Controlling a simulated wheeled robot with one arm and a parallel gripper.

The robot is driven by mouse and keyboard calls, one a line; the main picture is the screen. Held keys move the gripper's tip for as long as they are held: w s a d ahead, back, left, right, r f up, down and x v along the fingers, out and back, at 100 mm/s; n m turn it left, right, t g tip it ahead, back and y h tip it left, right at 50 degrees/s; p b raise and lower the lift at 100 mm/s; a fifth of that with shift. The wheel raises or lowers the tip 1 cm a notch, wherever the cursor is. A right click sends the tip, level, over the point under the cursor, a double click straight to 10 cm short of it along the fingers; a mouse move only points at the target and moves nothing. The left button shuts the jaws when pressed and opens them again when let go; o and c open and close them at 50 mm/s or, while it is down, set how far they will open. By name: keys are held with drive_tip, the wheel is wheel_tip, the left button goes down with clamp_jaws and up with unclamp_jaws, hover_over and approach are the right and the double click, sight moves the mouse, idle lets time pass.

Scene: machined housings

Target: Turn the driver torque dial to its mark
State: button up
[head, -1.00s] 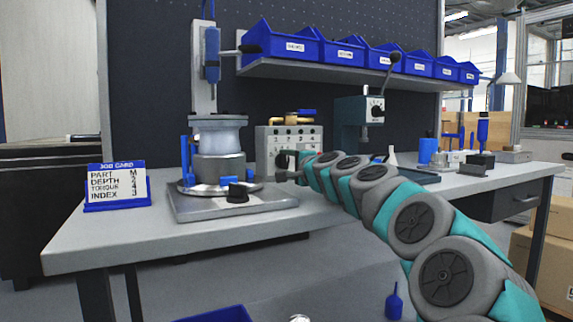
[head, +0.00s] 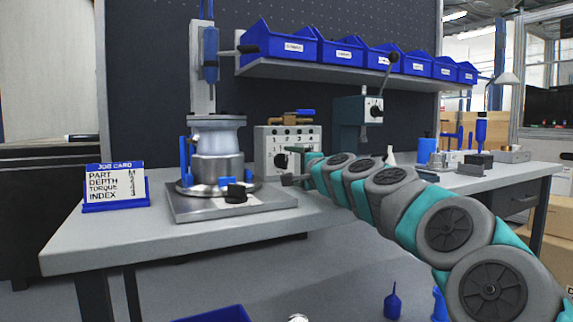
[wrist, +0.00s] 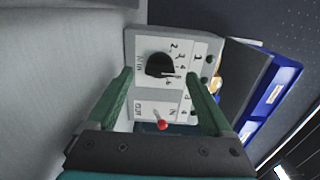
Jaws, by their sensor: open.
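The grey control box (head: 265,142) stands on the bench, with a black dial (head: 281,160) on its face. In the wrist view the black dial (wrist: 160,66) has a pale pointer line aimed to the right at printed numerals; the exact mark is unclear. My gripper (head: 292,166) is open in front of the box. In the wrist view its green fingers (wrist: 160,78) stand on either side of the dial, apart from it and holding nothing. The job card (head: 115,186) at the left has a torque line; its value is hard to read now.
A red-tipped lever (wrist: 162,125) sits on the box face near the dial. A metal fixture (head: 217,150) with a black knob (head: 236,192) on its base plate stands to the left. A press (head: 352,112) stands behind to the right. Blue bins (head: 345,50) line the shelf above.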

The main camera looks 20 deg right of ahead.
drive_tip(key=shift+s, duration=2.2)
